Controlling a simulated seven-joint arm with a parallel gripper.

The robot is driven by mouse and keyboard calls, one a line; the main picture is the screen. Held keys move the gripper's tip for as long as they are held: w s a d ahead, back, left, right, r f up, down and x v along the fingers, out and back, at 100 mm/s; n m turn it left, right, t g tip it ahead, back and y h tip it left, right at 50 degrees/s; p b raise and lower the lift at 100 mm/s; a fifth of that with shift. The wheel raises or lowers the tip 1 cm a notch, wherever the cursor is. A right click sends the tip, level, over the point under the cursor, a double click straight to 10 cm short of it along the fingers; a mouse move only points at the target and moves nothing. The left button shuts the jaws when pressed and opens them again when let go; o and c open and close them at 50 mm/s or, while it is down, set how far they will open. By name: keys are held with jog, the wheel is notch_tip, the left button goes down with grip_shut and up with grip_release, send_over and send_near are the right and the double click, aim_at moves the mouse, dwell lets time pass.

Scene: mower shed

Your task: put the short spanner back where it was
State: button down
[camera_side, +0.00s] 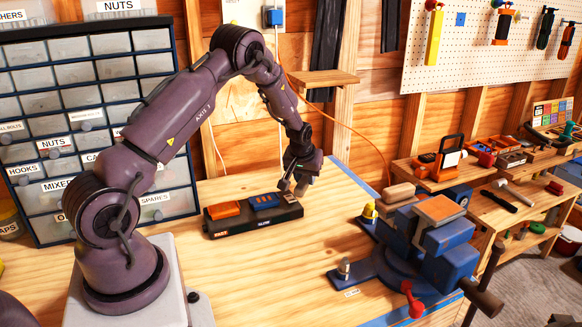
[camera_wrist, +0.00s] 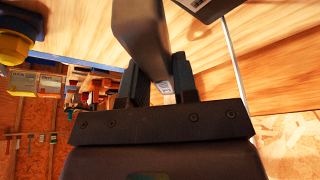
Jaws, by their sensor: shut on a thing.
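My gripper (camera_side: 300,186) is above the right end of a black tray in the side view. In the wrist view my gripper (camera_wrist: 158,85) is shut on a smooth grey bar (camera_wrist: 143,32). The bar runs up out of the frame, so its far end is hidden. I cannot tell from its shape whether it is the short spanner. In the side view the held thing is too small to make out, and I cannot tell whether it touches the tray.
The black tray (camera_side: 240,228), marked FAST and SLOW, holds an orange block (camera_side: 222,210) and a blue block (camera_side: 265,201). A blue vice (camera_side: 400,262) stands to the right. Labelled drawers (camera_side: 95,80) stand at the left. Bench in front of the tray is clear.

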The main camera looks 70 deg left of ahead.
aim_at(312, 200)
jog(key=shift+w+a+f+n+g+y, duration=0.2)
jog(key=shift+w+f+n, duration=0.4)
jog(key=shift+f, duration=0.5)
jog(key=shift+w+a+f+n+g+y, duration=0.1)
jog(key=shift+w+a+f+n+g, duration=0.15)
jog(key=shift+w+f+n, duration=0.45)
jog(key=shift+w+a+f+n+g+y, duration=0.15)
jog(key=shift+w+a+f+n, duration=0.4)
jog(key=shift+f, duration=0.9)
jog(key=shift+s+d+f, duration=0.2)
jog(key=shift+d+f, duration=0.05)
jog(key=shift+f, duration=0.3)
jog(key=c, duration=0.8)
grip_release()
jog(key=v, duration=1.3)
